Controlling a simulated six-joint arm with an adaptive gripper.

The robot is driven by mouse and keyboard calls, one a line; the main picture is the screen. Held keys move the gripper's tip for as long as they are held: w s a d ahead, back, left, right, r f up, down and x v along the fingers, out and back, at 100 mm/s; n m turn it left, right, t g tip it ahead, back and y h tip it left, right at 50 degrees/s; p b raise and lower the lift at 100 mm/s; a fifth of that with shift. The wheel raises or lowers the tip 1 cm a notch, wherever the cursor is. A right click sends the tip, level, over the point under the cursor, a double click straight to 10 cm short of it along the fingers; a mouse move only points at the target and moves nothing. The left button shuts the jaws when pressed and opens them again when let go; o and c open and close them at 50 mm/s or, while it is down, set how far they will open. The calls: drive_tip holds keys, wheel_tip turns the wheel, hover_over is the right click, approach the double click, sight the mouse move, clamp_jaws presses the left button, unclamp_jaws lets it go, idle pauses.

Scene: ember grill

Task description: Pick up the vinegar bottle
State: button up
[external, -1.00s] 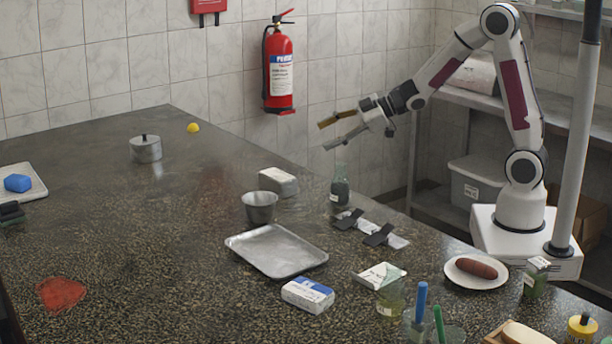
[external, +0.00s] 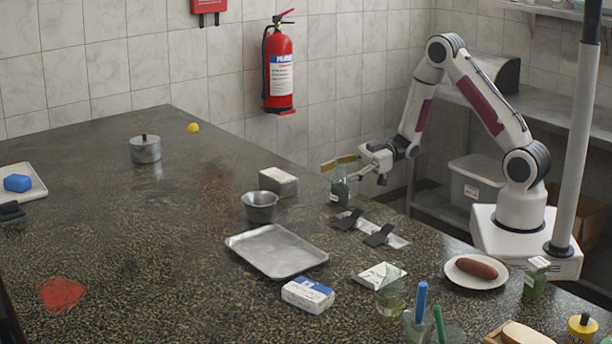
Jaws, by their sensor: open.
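A dark glass bottle (external: 339,190) with a narrow neck and a small pale label stands upright near the right edge of the dark stone counter (external: 190,230). I take it for the vinegar bottle. My gripper (external: 341,168) is open at the height of the bottle's neck. One tan finger shows behind or beside the neck, and the other finger is partly behind the bottle. I cannot tell from this view whether the fingers touch it or straddle it.
A metal cup (external: 260,207) and a pale box (external: 278,181) stand left of the bottle. Dark clips on a white strip (external: 397,241) lie in front of it. A metal tray (external: 260,265) is further forward.

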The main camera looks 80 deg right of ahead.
sight(341, 189)
drive_tip(key=s+a+y, duration=0.1)
drive_tip(key=s, duration=0.1)
drive_tip(key=s+a+g+y, duration=0.1)
drive_tip(key=s, duration=0.1)
drive_tip(key=s+a+f+y, duration=0.1)
drive_tip(key=s, duration=0.1)
drive_tip(key=shift+n, duration=0.3)
drive_tip(key=shift+x, duration=1.3)
drive_tip(key=shift+x, duration=2.6)
drive_tip(key=shift+s, duration=0.1)
drive_tip(key=shift+c, duration=0.4)
drive_tip(key=c, duration=1.3)
